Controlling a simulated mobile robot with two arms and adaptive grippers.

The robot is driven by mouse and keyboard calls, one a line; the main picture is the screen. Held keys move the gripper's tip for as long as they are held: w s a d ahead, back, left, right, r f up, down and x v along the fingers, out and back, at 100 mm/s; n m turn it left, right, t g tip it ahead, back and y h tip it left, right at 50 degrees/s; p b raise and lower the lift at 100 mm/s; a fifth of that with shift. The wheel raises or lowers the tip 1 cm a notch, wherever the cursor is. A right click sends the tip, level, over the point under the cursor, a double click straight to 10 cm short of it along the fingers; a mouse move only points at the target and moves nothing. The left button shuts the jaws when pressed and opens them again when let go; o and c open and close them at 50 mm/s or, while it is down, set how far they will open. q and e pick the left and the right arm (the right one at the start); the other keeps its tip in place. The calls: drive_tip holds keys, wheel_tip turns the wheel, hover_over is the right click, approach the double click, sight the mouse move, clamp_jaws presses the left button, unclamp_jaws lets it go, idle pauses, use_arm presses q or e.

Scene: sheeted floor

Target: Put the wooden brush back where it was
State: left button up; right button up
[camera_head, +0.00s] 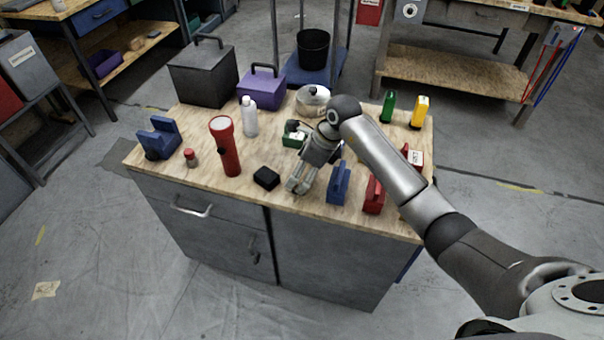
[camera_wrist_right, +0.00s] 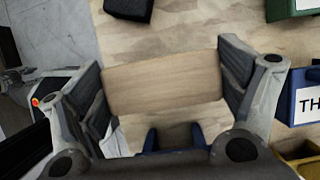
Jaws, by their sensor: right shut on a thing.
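My right gripper (camera_head: 298,187) is over the front middle of the wooden workbench top (camera_head: 215,182), between the small black box (camera_head: 266,178) and the blue holder (camera_head: 339,184). In the right wrist view, its fingers (camera_wrist_right: 163,84) are shut on a pale wooden block, which I take to be the wooden brush (camera_wrist_right: 160,84). The brush spans the gap between both fingers. In the head view the brush is mostly hidden and blends with the bench top. I cannot tell whether it touches the bench. My left gripper is not in view.
A red flashlight (camera_head: 225,147), white bottle (camera_head: 249,116) and blue stand (camera_head: 158,139) are on the left. A green box (camera_head: 295,134) and metal kettle (camera_head: 312,99) are behind. A red holder (camera_head: 374,194), green bottle (camera_head: 388,106) and yellow bottle (camera_head: 420,111) are right.

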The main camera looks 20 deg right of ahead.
drive_tip(key=shift+f, duration=0.9)
drive_tip(key=shift+f, duration=0.2)
drive_tip(key=o, duration=0.7)
drive_tip(key=shift+o, duration=0.2)
drive_tip(key=shift+r, duration=0.15)
drive_tip(key=shift+r, duration=0.25)
drive_tip(key=v, duration=1.1)
drive_tip(key=shift+r, duration=0.3)
drive_tip(key=shift+s+d, duration=0.1)
drive_tip(key=shift+s, duration=0.05)
